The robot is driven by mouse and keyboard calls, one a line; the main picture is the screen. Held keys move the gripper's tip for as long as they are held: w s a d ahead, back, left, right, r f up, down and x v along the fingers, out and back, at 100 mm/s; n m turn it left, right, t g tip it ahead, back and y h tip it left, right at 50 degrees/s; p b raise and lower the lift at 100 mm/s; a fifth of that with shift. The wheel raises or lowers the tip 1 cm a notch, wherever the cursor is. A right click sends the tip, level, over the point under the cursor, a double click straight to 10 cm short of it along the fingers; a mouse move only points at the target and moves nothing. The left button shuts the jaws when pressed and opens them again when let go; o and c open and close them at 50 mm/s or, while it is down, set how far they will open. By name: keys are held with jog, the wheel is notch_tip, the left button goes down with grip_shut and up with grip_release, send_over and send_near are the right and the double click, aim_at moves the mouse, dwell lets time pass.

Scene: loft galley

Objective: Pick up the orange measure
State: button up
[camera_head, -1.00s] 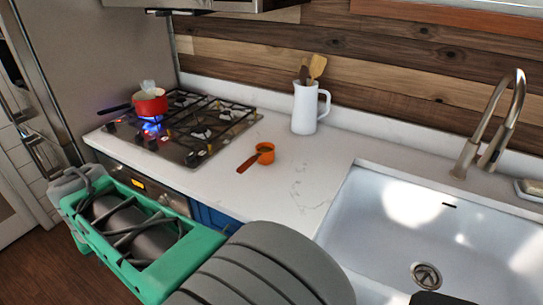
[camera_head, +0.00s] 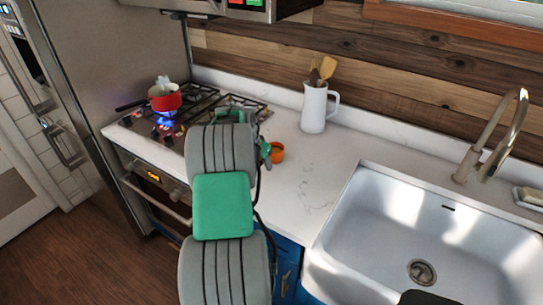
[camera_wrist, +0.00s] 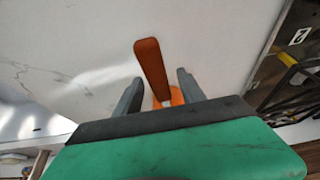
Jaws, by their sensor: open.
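The orange measure (camera_head: 277,153) lies on the white counter to the right of the stove. In the head view my arm hides its handle and part of its cup. In the wrist view its handle (camera_wrist: 150,65) points up the picture, and part of the cup shows low between the fingers. My gripper (camera_wrist: 160,78) is open, with one finger on each side of the measure and a gap to each. I cannot tell how high the fingers are above the counter.
A red pot (camera_head: 165,97) sits over a lit blue flame on the gas stove (camera_head: 180,135). A white pitcher (camera_head: 313,108) with wooden utensils stands behind the measure. The white sink (camera_head: 390,215) is to the right. The counter between measure and sink is clear.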

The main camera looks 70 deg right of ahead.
jog(key=shift+c, duration=0.6)
grip_shut()
dwell(0.8)
